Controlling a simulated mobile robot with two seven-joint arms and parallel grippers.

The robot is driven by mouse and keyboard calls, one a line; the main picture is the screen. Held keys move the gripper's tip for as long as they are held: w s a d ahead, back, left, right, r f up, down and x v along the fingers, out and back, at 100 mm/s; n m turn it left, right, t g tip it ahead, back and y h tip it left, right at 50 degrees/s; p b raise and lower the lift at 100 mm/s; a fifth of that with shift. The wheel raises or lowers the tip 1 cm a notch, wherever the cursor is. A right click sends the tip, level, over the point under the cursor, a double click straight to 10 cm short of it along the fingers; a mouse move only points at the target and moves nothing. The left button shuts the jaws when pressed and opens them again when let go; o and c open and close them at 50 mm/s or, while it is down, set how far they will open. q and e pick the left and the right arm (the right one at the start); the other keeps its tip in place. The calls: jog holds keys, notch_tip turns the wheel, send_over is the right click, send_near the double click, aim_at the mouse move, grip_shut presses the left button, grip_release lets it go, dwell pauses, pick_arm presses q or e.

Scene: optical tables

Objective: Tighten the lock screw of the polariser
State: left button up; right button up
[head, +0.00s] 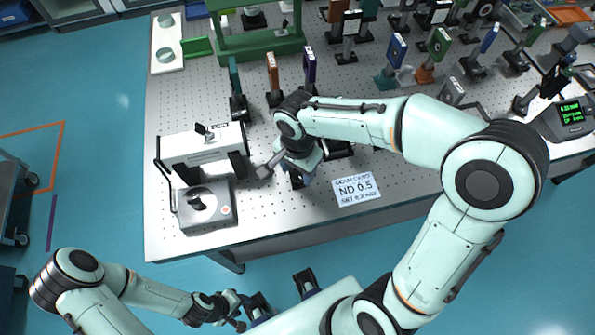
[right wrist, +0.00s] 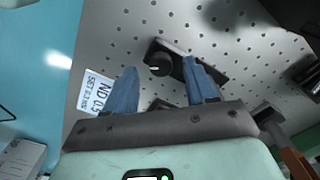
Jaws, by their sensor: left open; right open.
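My right gripper (head: 298,180) is low over the front of the optical table, partly hidden by its own wrist in the head view. In the right wrist view, its two blue fingers (right wrist: 160,72) are spread apart with nothing clasped. A dark round part with a pale mark (right wrist: 159,66) shows between and beyond the fingertips. It stands at the end of a black base plate (right wrist: 210,72). I cannot tell whether this is the polariser, and no lock screw can be made out. My left gripper (head: 238,309) is open, off the table near its front edge.
A white card reading ND 0.5 (head: 356,189) lies right of the right gripper. A grey box with a black knob (head: 222,209) and a white housing (head: 190,150) stand left. Several post-mounted optics, including an orange one (head: 272,75), stand behind.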

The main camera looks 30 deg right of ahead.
jog(key=shift+f, duration=0.85)
grip_shut()
